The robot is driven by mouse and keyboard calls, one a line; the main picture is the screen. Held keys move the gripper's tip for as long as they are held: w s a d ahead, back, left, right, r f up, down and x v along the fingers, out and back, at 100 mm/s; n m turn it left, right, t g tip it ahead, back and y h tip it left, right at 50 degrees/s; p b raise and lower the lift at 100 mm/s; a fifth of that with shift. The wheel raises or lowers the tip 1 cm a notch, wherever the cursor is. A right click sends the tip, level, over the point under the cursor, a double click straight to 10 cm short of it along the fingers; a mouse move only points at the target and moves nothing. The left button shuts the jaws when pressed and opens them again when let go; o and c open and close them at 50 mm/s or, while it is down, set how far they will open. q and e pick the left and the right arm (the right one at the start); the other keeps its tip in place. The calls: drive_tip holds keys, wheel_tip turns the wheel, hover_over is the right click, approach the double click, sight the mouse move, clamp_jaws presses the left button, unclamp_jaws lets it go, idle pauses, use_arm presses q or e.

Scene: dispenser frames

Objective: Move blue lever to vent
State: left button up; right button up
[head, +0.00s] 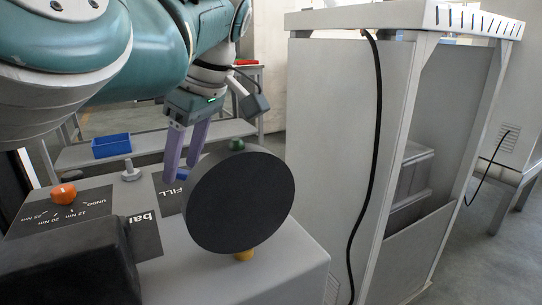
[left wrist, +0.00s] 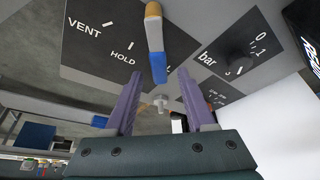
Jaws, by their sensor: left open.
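The blue lever (left wrist: 158,68) shows in the left wrist view, with a blue end, a pale middle and a tan end. It lies over the right side of a dark panel (left wrist: 88,55) marked VENT and HOLD, away from the VENT mark. In the head view, FILL is readable on a dark panel (head: 172,203); a black disc hides much of that area. My left gripper (head: 184,178) is open, its purple fingers pointing down behind the disc. In the left wrist view the gap between its fingertips (left wrist: 156,73) is around or close to the blue end; contact is unclear. My right gripper is out of view.
The large black disc (head: 238,202) stands close beside my left gripper. An orange knob (head: 63,194) and a grey knob (head: 131,172) stand to the left. A blue bin (head: 111,146) is behind.

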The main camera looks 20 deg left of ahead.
use_arm(q)
clamp_jaws()
idle(0.5)
idle(1.0)
